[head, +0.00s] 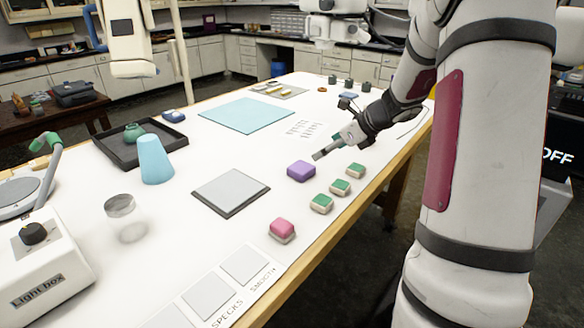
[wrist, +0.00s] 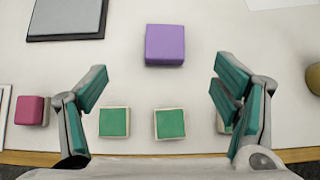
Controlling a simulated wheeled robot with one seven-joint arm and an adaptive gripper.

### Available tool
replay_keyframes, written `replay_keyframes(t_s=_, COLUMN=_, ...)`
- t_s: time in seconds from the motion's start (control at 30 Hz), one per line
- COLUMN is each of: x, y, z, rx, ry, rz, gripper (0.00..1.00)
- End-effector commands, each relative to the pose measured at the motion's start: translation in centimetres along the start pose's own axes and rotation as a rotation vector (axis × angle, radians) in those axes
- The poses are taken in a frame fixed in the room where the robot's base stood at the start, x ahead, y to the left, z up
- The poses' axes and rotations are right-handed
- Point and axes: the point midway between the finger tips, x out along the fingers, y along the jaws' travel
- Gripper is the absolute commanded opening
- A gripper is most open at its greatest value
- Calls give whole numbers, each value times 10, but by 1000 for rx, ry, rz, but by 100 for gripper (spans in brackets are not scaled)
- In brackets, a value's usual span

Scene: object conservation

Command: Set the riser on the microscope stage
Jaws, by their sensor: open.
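A purple block (head: 301,170), possibly the riser, lies flat on the white table. It also shows in the wrist view (wrist: 165,44), ahead of the fingers. My gripper (head: 320,154) is open and empty above the table, close to the purple block in the head view. In the wrist view its teal fingers (wrist: 160,82) are spread wide, with nothing between the tips but tabletop. A round grey plate (head: 14,191) with a green jointed arm stands at the far left edge, partly cut off. I cannot tell whether it is the microscope stage.
Several green-topped blocks (head: 321,203) and a pink block (head: 282,230) line the near edge. A dark-edged grey plate (head: 231,192), a blue cone (head: 154,160), a glass dish (head: 119,205), a black tray (head: 112,147) and a light box (head: 40,262) stand leftward.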

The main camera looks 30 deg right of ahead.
Motion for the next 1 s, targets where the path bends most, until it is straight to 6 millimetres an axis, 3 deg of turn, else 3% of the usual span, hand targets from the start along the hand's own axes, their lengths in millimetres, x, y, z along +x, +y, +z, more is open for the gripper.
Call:
replay_keyframes(t_s=0.17, x=18, y=-6, z=-3, rx=34, ry=-4, rz=-6, gripper=82)
replay_keyframes(t_s=0.5, x=77, y=-6, z=-3, rx=30, ry=-4, rz=-5, gripper=82)
replay_keyframes(t_s=0.77, x=94, y=-6, z=-4, rx=28, ry=-4, rz=-4, gripper=82)
replay_keyframes(t_s=1.0, x=127, y=-8, z=-7, rx=28, ry=-4, rz=-4, gripper=82)
